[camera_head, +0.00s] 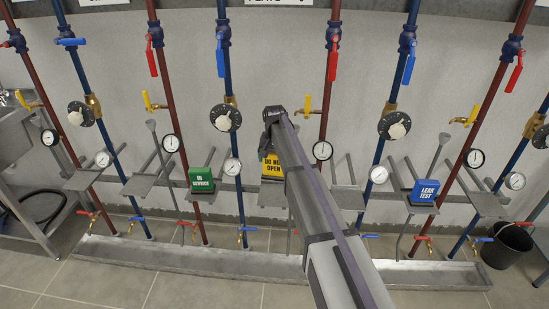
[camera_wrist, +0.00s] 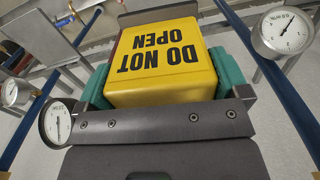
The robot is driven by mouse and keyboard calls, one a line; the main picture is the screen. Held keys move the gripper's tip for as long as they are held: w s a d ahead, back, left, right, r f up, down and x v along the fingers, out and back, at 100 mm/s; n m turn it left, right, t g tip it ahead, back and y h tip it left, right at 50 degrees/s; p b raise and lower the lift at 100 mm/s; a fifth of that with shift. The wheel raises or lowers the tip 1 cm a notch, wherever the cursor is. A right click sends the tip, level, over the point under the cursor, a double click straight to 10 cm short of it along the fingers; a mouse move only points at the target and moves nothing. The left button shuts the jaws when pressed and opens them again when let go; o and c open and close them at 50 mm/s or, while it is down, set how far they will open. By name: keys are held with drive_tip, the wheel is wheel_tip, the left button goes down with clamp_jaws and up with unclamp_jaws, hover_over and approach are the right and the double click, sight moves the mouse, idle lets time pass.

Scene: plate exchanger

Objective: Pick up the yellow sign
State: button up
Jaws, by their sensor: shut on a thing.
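The yellow sign (camera_wrist: 160,62) is a block with "DO NOT OPEN" in black on its top, upside down in the wrist view. My gripper (camera_wrist: 165,88) has its green finger pads on both sides of the sign, shut on it. In the head view, the sign (camera_head: 270,168) shows just left of my arm, in front of a small grey shelf, partly hidden by the arm. I cannot tell whether it still touches the shelf.
A green "IN SERVICE" sign (camera_head: 201,180) stands on a shelf to the left, and a blue "LEAK TEST" sign (camera_head: 425,191) to the right. Red and blue pipes with valves and gauges (camera_head: 232,167) flank the sign closely. A trough (camera_head: 180,258) runs along the floor; a black bucket (camera_head: 508,245) stands far right.

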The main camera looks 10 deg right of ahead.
drive_tip(key=s+a, duration=0.2)
drive_tip(key=s, duration=0.6)
drive_tip(key=s+a, duration=0.2)
drive_tip(key=s, duration=0.6)
drive_tip(key=shift+s+a, duration=0.2)
drive_tip(key=shift+a, duration=0.15)
drive_tip(key=shift+f, duration=0.1)
